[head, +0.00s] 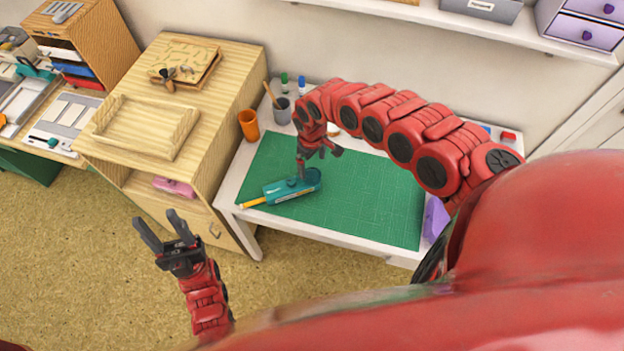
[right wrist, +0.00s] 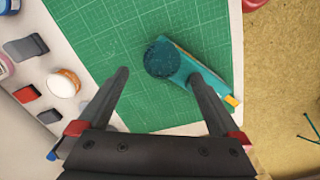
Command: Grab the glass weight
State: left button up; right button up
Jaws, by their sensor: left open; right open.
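A round, dark teal, see-through-looking piece (head: 313,176), which I take to be the glass weight, is at the right end of a flat teal item (head: 283,191) on the green cutting mat (head: 370,203). In the right wrist view the round piece (right wrist: 161,58) lies just beyond and between my fingertips, at the end of the teal item (right wrist: 197,72). My right gripper (head: 318,158) is open and empty above it; I cannot tell the exact height gap. My left gripper (head: 162,228) is open and empty, over the floor in front of the wooden cabinet.
A yellow pencil-like tip (head: 252,203) sticks out by the teal item. An orange cup (head: 249,125) and a grey pen cup (head: 281,110) stand at the table's back left. The right wrist view shows a round white-topped item (right wrist: 64,83) and small blocks beside the mat.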

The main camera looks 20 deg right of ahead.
aim_at(311, 173)
jog(key=shift+a+f+p, duration=0.15)
jog(key=shift+f+p, duration=0.25)
jog(key=shift+f, duration=0.75)
jog(key=shift+a+f+p, duration=0.1)
jog(key=shift+f+p, duration=0.3)
jog(key=shift+f, duration=0.75)
jog(key=shift+d+f, duration=0.15)
jog(key=shift+f, duration=0.3)
grip_shut()
